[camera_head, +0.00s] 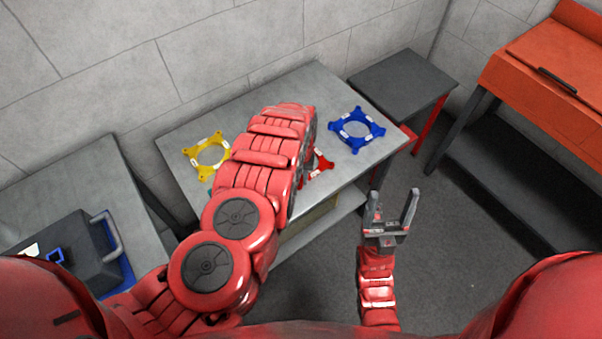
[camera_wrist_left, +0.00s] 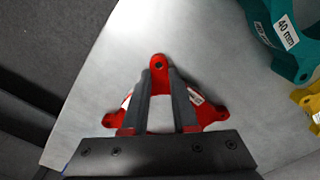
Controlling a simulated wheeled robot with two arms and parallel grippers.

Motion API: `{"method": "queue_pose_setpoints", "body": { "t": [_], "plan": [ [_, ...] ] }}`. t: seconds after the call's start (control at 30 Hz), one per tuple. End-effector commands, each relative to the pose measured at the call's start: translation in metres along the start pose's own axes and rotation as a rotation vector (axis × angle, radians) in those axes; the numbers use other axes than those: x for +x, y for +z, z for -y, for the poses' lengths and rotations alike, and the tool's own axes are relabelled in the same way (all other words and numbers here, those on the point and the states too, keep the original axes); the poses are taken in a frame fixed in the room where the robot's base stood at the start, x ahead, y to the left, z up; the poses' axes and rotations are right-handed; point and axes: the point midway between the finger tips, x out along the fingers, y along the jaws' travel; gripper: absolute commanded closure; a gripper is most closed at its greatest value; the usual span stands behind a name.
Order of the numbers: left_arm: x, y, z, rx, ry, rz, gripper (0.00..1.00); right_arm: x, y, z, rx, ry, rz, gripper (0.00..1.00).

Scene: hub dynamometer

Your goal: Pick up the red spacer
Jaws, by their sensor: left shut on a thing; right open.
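The red spacer (camera_head: 322,163) shows only in part in the head view, beside my left forearm above the grey table. In the left wrist view the red spacer (camera_wrist_left: 208,115) is a ring with lugs and white labels. My left gripper (camera_wrist_left: 160,78) is shut on it, with both dark fingers across its ring. I cannot tell whether the spacer touches the tabletop. My left arm hides the left gripper in the head view. My right gripper (camera_head: 392,204) is open and empty, in front of the table's right side, over the floor.
On the table (camera_head: 377,180) lie a yellow spacer (camera_head: 190,152) and a blue spacer (camera_head: 357,148). A teal spacer (camera_wrist_left: 262,28), marked 40 mm, shows in the left wrist view. A dark side table (camera_head: 400,80) and an orange bench (camera_head: 540,85) stand right; a grey case (camera_head: 70,250) sits left.

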Motion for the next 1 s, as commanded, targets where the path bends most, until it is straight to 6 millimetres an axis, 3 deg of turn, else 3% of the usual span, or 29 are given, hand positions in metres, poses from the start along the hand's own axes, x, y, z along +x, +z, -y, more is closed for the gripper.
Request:
{"method": "queue_pose_setpoints", "body": {
  "t": [0.17,0.57,0.77,1.0],
  "plan": [
    [-0.015,-0.001,-0.001,-0.001,0.002,0.000,1.00,-0.003,0.000,0.000,0.000,0.000,0.000,0.30],
    [-0.077,-0.002,-0.001,0.002,0.004,-0.005,1.00,-0.011,0.002,0.001,0.000,0.000,0.000,0.30],
    [-0.099,0.000,-0.001,0.001,0.002,0.000,1.00,-0.005,0.001,0.000,0.000,0.000,0.000,0.30],
    [-0.123,0.000,0.000,0.000,0.001,-0.001,1.00,0.016,-0.003,-0.001,0.000,0.000,0.000,0.30]
  ]
}}
